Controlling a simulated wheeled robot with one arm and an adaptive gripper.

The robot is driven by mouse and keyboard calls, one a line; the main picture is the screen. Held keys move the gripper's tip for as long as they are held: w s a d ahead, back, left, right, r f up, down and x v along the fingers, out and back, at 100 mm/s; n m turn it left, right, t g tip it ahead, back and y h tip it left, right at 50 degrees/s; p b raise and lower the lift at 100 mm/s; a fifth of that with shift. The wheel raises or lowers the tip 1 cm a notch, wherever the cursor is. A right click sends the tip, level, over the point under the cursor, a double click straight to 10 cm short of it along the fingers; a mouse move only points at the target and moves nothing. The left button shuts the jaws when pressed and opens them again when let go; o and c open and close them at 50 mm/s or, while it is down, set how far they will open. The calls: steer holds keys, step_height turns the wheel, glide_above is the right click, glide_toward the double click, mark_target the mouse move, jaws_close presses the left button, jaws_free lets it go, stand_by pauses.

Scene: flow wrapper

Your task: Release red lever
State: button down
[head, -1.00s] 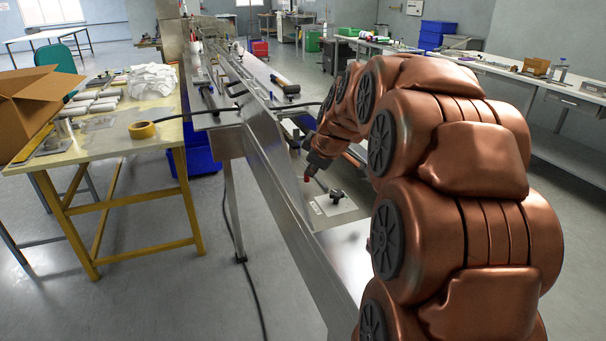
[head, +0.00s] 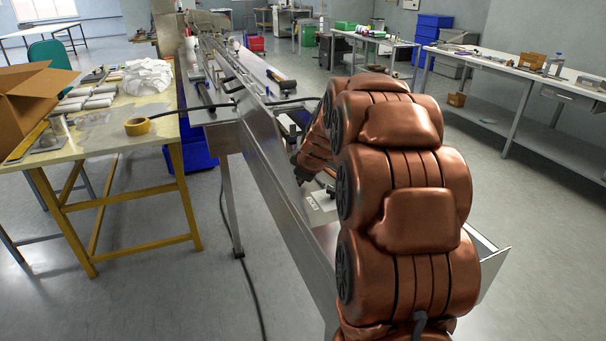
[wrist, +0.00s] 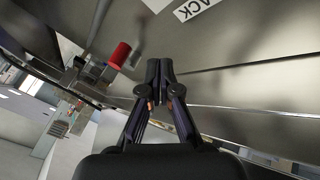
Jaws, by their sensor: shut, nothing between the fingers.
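A red cylindrical knob (wrist: 119,56), which looks like the end of the red lever, shows in the wrist view at the upper left, against the grey metal of the machine. My gripper (wrist: 160,64) is in the middle of the wrist view, with its fingertips together and nothing between them. The fingertips are to the right of the red knob, with a visible gap in the picture. In the head view my gripper (head: 301,178) is small and dark, low by the machine's side panel. The red lever cannot be made out in the head view; my arm covers much of that area.
The long metal flow wrapper (head: 275,190) runs away from me, with a black-handled part (head: 281,79) on top. A yellow-framed table (head: 90,150) with tape, rolls and a cardboard box (head: 30,105) stands at the left. A label (wrist: 195,8) is on the metal near the gripper. Open floor lies at the right.

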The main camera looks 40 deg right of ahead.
steer(key=shift+w+d+r, duration=0.1)
steer(key=shift+w+d, duration=0.45)
steer(key=shift+d, duration=0.2)
steer(key=shift+w+d, duration=0.55)
steer(key=shift+d, duration=0.15)
steer(key=shift+s+d+b, duration=0.1)
steer(key=shift+d+b, duration=0.1)
steer(key=shift+b, duration=0.1)
